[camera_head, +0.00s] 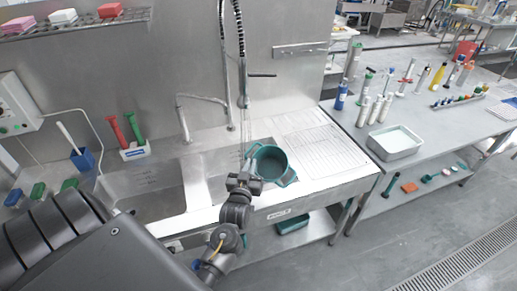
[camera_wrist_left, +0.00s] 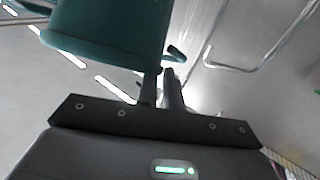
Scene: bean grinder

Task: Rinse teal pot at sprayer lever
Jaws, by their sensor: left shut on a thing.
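The teal pot (camera_head: 270,163) is held over the right part of the steel sink, its open mouth facing up toward the head camera. My left gripper (camera_head: 246,178) is shut on the pot at its near left side, seemingly on a handle. In the left wrist view the pot (camera_wrist_left: 110,28) fills the upper left, and the gripper fingers (camera_wrist_left: 163,88) are closed close beside it. The sprayer (camera_head: 243,100) hangs from its spring hose above the pot, with a dark lever (camera_head: 262,75) sticking out to the right. Thin streaks run down from the sprayer toward the pot. My right gripper is not in view.
A ribbed drainboard (camera_head: 322,148) lies right of the pot. A faucet (camera_head: 205,98) stands behind the sink. Red and green brushes (camera_head: 134,150) stand at the left. A side table with bottles and a metal tray (camera_head: 394,142) is at the right.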

